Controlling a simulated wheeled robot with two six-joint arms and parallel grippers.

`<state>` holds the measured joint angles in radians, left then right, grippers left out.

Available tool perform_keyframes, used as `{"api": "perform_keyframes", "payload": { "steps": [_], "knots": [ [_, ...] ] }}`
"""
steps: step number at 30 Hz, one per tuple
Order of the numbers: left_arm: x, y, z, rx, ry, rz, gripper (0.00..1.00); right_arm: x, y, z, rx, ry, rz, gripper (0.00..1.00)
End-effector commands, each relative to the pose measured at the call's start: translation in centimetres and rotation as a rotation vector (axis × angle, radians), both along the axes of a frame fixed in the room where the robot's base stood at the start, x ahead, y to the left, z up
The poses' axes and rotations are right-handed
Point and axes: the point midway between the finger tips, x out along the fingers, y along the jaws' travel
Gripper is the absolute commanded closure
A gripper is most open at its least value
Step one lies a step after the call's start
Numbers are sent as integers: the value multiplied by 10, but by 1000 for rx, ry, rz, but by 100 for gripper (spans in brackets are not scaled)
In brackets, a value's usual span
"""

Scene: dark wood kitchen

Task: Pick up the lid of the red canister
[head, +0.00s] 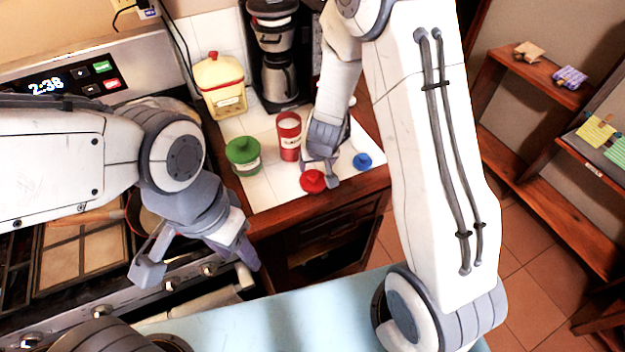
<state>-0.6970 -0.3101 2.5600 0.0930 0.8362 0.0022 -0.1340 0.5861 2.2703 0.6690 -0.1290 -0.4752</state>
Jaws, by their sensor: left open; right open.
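The red canister (289,142) stands upright on the white tiled counter, and its top looks open. The red lid (312,181) lies apart from it, near the counter's front wooden edge. My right gripper (322,172) is open just above and beside the red lid, pointing down. One finger is close to the lid's right side; I cannot tell whether it touches. My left gripper (200,266) is open and empty in front of the stove, well to the left of the lid.
A green canister (243,156) stands left of the red one. A blue lid (362,161) lies to the right. A yellow jar (221,90) and a coffee maker (275,50) stand behind. The stove (80,255) is at left.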

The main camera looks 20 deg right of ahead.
Motion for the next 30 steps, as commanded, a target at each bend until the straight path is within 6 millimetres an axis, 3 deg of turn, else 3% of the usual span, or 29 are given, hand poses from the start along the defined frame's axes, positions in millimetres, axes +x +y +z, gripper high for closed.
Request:
{"api": "perform_keyframes", "payload": {
  "steps": [1,15,25,26,30],
  "knots": [
    [0,0,-10,0,0,0,50,3,0,-14,0,2,0,26],
    [0,0,-37,0,0,-2,50,25,1,-69,2,3,2,26],
    [0,0,-38,0,0,-2,50,29,1,-75,2,1,2,26],
    [0,0,-38,0,0,-2,50,29,1,-75,1,1,3,30],
    [0,0,-38,0,0,-2,50,29,1,-75,2,2,3,84]
  ]
}}
